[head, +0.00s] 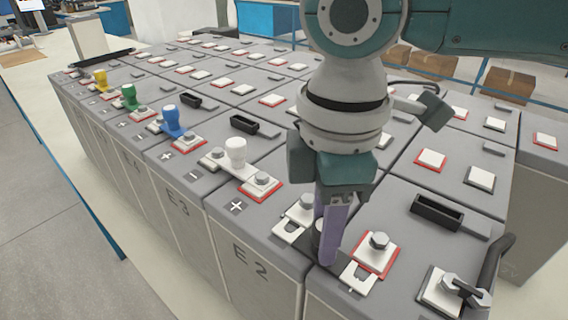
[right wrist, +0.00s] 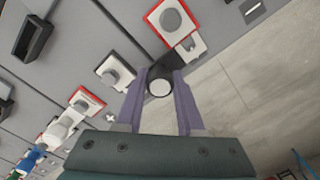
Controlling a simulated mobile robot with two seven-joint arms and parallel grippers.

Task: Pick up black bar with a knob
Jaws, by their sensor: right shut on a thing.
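My right gripper (head: 326,250) points down over the front edge of the cell marked E2, between two bolted terminals. In the right wrist view the fingertips (right wrist: 162,74) close on the black bar with a knob (right wrist: 166,62); the knob's pale round end (right wrist: 159,88) faces the camera. The fingers hide most of the bar in the head view. I cannot tell whether it touches the cell. My left gripper is out of view.
White (head: 236,152), blue (head: 171,120), green (head: 129,96) and yellow (head: 100,79) knobbed bars stand along the front row to the left. Bolted terminals (head: 378,243) flank the gripper. A black handle (head: 437,212) and a dark cable (head: 494,262) are at the right.

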